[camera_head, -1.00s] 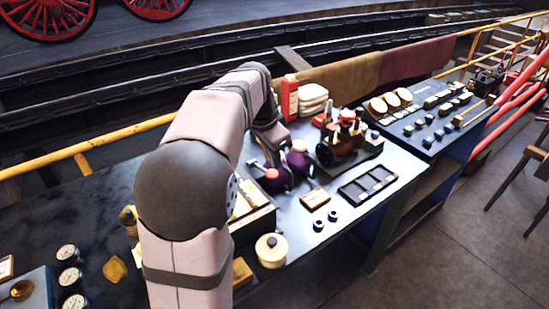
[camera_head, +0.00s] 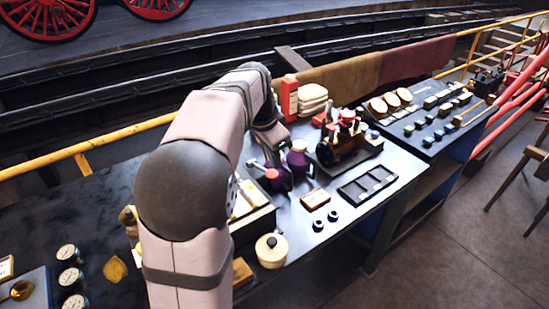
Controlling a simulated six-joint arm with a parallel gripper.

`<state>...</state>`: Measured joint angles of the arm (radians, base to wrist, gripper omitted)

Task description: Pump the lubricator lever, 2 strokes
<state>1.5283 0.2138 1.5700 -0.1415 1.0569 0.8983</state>
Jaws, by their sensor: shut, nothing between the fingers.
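A dark purple rounded body with a pale top (camera_head: 298,160) stands on the dark bench and looks like the lubricator, though I cannot be sure. A red knob (camera_head: 271,174) sits just to its left, at the end of a short pale bar that may be the lever. My gripper (camera_head: 275,158) points down at the left side of the purple body, just above the red knob. It is shut and empty. I cannot tell whether it touches the lever, as the fingertips are small and partly hidden.
A dark cylindrical fitting with a red top (camera_head: 343,148) stands to the right. A red bottle (camera_head: 289,98) and white stack (camera_head: 312,96) stand behind.

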